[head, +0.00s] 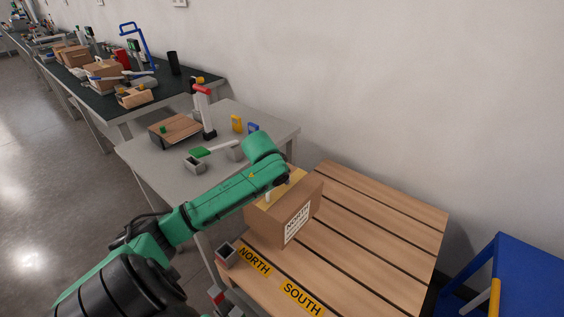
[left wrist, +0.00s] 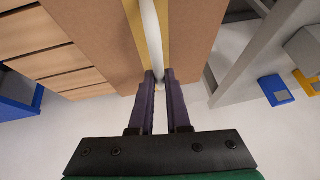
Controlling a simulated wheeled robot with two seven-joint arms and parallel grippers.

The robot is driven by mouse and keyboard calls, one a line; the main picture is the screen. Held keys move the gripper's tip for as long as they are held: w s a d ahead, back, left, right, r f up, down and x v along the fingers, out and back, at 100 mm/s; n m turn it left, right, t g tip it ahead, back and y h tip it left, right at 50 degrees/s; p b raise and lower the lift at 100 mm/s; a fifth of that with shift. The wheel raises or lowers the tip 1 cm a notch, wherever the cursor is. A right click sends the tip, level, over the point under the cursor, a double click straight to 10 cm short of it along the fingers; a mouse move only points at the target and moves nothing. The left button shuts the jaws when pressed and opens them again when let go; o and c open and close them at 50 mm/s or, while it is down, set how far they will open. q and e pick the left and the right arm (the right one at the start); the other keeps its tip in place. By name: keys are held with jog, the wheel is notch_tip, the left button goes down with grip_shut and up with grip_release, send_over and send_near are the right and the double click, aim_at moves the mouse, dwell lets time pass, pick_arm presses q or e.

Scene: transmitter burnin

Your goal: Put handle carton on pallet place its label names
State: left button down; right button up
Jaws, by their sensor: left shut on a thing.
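My left gripper (head: 268,193) is shut on the white handle (left wrist: 153,35) along the top of the brown carton, as the left wrist view (left wrist: 159,78) shows. The carton (head: 266,226) is upright over the back-left part of the slatted wooden pallet (head: 385,225). I cannot tell whether it touches the slats. A white label (head: 297,221) is on its front-right face; its slanted print is too small to read surely. Yellow signs NORTH (head: 254,262) and SOUTH (head: 301,297) lie along the pallet's near-left edge. My right gripper is not in view.
A grey table (head: 270,118) left of the pallet holds a wooden board (head: 175,128), a red-topped stand (head: 205,112) and small parts. A dark bench (head: 185,82) with cartons lies beyond. A blue frame (head: 530,270) stands at right. The pallet's right part is clear.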

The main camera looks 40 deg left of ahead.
aim_at(282, 196)
pick_arm(q)
notch_tip(282, 196, down, 8)
jog(key=shift+w+r+b, duration=0.15)
jog(key=shift+b, duration=0.15)
jog(key=c, duration=1.1)
grip_release()
jog(key=shift+s+f, duration=0.2)
jog(key=shift+f, duration=0.05)
jog(key=shift+o, duration=1.1)
jog(key=shift+r, duration=0.1)
jog(key=p+v, duration=0.1)
jog(key=v, duration=1.1)
jog(key=shift+p, duration=0.35)
